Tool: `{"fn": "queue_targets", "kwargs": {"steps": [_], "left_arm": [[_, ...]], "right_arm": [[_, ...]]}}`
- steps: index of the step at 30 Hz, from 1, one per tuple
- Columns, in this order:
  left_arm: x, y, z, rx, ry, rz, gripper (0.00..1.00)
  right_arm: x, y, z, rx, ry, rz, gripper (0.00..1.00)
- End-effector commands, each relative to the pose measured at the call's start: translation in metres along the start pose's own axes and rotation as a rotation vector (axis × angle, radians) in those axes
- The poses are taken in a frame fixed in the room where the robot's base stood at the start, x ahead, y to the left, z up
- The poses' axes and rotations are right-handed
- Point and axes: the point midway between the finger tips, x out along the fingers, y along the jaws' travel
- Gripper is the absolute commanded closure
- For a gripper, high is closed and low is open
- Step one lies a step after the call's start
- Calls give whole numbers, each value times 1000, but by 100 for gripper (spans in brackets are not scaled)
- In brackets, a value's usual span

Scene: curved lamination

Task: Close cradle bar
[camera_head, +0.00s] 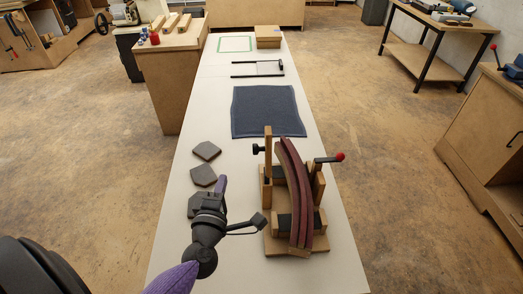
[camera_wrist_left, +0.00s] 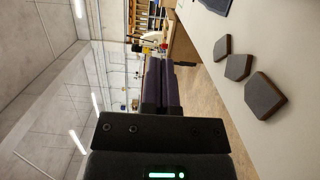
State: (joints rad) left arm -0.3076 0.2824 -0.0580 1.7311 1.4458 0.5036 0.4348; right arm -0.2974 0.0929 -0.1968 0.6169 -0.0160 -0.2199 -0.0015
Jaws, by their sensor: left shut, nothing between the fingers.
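The wooden cradle (camera_head: 282,244) stands on the near part of the white table, with curved dark red strips (camera_head: 300,200) standing in it. A wooden bar (camera_head: 268,146) stands upright at its back left, with a black knob (camera_head: 256,149) beside it. A lever with a red ball end (camera_head: 339,157) sticks out to the right. My left gripper (camera_head: 222,183) is left of the cradle, apart from it, its purple fingers pointing away. In the left wrist view its fingers (camera_wrist_left: 162,75) are together with nothing between them. My right gripper is not in view.
Dark flat blocks (camera_head: 206,151) lie on the table (camera_head: 176,250) left of the cradle; they also show in the left wrist view (camera_wrist_left: 265,95).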

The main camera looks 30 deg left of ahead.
Motion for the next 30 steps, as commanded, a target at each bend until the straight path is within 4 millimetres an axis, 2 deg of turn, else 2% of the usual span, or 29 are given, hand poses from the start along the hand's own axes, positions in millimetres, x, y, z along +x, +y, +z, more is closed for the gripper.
{"fn": "queue_targets", "kwargs": {"steps": [12, 15, 19, 30], "left_arm": [[90, -2, 0, 5, -1, 1, 100], [93, -1, 19, 2, -4, -2, 100], [96, -2, 33, 3, -3, -3, 100], [97, -2, 40, 6, -3, -3, 100]], "right_arm": [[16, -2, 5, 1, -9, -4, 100], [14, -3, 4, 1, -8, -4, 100], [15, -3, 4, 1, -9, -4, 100], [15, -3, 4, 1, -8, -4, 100]]}}
